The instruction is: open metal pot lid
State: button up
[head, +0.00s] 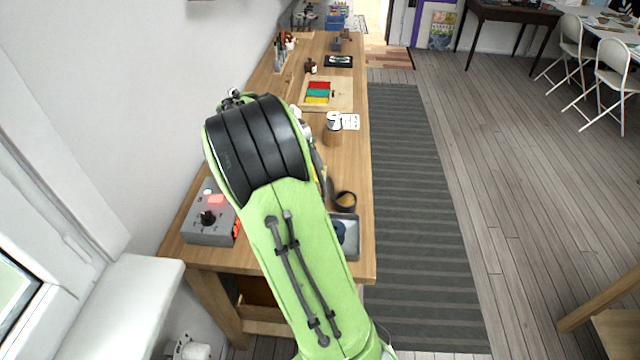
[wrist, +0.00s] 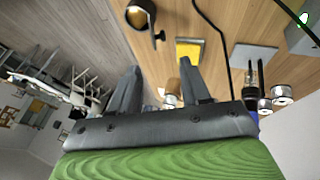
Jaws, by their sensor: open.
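A small dark pot-like vessel (head: 345,201) stands near the right edge of the wooden workbench, just right of my arm. It also shows at the top of the wrist view (wrist: 140,14), with a short handle and a brownish round top or inside. I cannot tell whether that round surface is a lid. My gripper (wrist: 158,68) is open and empty, its two fingers apart above the bench. The vessel lies beyond the left fingertip in the wrist view, apart from it. In the head view my arm hides the gripper.
A grey box with a black knob (head: 209,219) sits at the near left of the bench. A grey tray (head: 352,246) lies below the vessel. A white-and-brown jar (head: 333,124) and a board with coloured pieces (head: 342,94) stand farther back. A yellow pad (wrist: 189,50) lies beyond the fingers.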

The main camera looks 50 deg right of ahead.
aim_at(321, 185)
jog(key=b+x, duration=0.1)
jog(key=x, duration=0.9)
jog(key=shift+w+d+f+b, duration=0.1)
jog(key=shift+w+f+b, duration=0.05)
jog(key=shift+f+b, duration=0.2)
jog(key=shift+r, duration=0.1)
